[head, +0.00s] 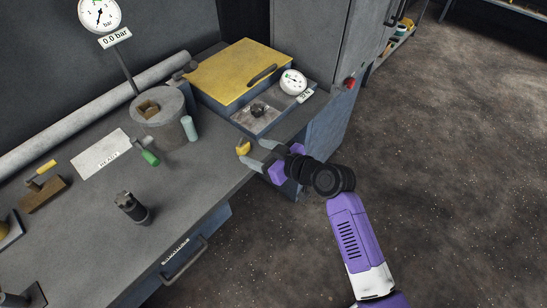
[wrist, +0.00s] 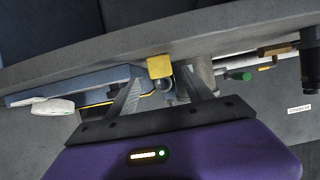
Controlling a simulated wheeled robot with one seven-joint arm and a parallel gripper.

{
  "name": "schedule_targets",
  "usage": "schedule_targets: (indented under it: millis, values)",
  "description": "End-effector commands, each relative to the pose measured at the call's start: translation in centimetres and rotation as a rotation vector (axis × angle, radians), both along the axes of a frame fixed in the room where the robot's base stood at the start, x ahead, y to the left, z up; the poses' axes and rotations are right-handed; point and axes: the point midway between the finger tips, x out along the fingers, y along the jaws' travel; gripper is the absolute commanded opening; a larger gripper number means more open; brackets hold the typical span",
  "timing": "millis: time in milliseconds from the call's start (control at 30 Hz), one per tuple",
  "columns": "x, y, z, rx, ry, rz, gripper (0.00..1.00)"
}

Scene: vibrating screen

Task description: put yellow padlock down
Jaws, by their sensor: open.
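The yellow padlock (head: 243,148) rests on the grey bench top (head: 205,190) near its front edge, just in front of a blue box. My gripper (head: 254,154) is open, with its fingers reaching in from the right beside the padlock. In the wrist view the padlock (wrist: 160,67) shows between and just beyond the two fingertips (wrist: 160,85). The fingers look apart from it. Its shackle is hard to make out.
The blue box with a yellow lid (head: 235,70) and a dial stands behind the padlock. A grey cylinder (head: 165,115), a light green cylinder (head: 189,128), a green-handled tool (head: 149,157) and a dark cylinder (head: 130,207) stand to the left. Floor lies open at right.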

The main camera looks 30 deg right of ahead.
Motion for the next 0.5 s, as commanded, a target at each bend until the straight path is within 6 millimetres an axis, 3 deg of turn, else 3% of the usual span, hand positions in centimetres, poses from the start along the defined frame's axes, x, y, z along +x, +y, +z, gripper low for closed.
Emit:
schedule_targets:
  millis: [233,500]
  values:
    - [-4.4,-1.4,1.7,-0.002,0.001,-0.001,0.59]
    - [-6.5,-2.1,2.8,-0.001,0.0,0.0,0.59]
